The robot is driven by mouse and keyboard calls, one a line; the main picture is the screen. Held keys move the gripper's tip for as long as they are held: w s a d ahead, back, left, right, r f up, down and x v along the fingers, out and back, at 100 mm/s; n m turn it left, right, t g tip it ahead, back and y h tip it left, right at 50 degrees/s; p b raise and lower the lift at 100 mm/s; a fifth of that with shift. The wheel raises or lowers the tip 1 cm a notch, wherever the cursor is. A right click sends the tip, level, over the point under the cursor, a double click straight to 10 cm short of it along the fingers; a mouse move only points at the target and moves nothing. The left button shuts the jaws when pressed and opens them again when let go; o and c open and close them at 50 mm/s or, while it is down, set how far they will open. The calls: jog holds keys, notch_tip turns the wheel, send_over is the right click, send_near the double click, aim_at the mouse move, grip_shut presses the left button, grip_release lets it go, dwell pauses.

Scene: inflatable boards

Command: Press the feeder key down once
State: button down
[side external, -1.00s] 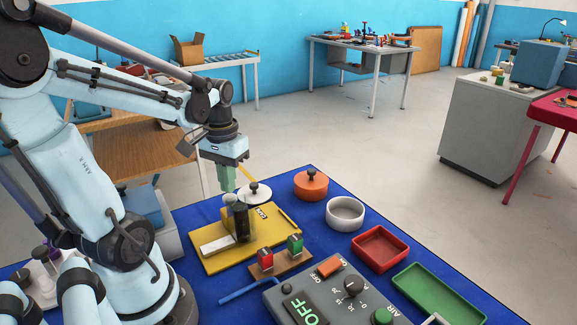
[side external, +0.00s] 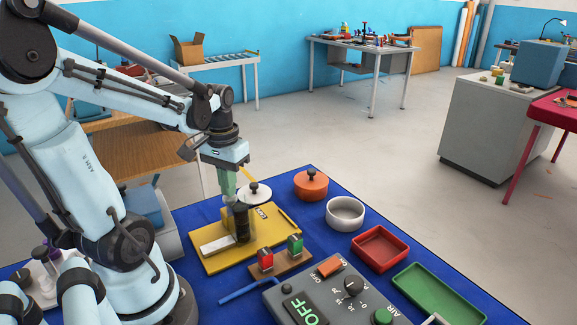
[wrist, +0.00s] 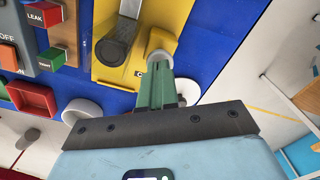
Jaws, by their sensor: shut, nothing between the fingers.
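My gripper (side external: 229,197) is shut and empty, with green fingers pointing down onto the knob end. In the wrist view the fingertips (wrist: 156,67) overlap the knob's edge and seem to touch it. The fingers partly hide the knob. A thin yellow piece (side external: 246,178) sticks up at a slant just behind the fingers.
A panel with red and green blocks (side external: 294,243) and a grey control box (side external: 335,300) stand in front. An orange lidded pot (side external: 311,185), a white ring bowl (side external: 345,212), a red tray (side external: 379,247) and a green tray (side external: 438,293) lie to the right.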

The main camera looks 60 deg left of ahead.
jog(key=shift+f, duration=1.45)
jog(key=shift+r, duration=0.1)
dwell(0.6)
jog(key=shift+r, duration=4.4)
jog(key=w+d+f+m+t, duration=0.1)
jog(key=w+d+m+t, duration=0.2)
jog(key=d, duration=0.5)
jog(key=w+d+m+t, duration=0.3)
jog(key=d+t, duration=0.1)
jog(key=d, duration=0.3)
jog(key=shift+w+d+f, duration=0.25)
jog(key=shift+d+f, duration=0.1)
jog(key=shift+d, duration=0.05)
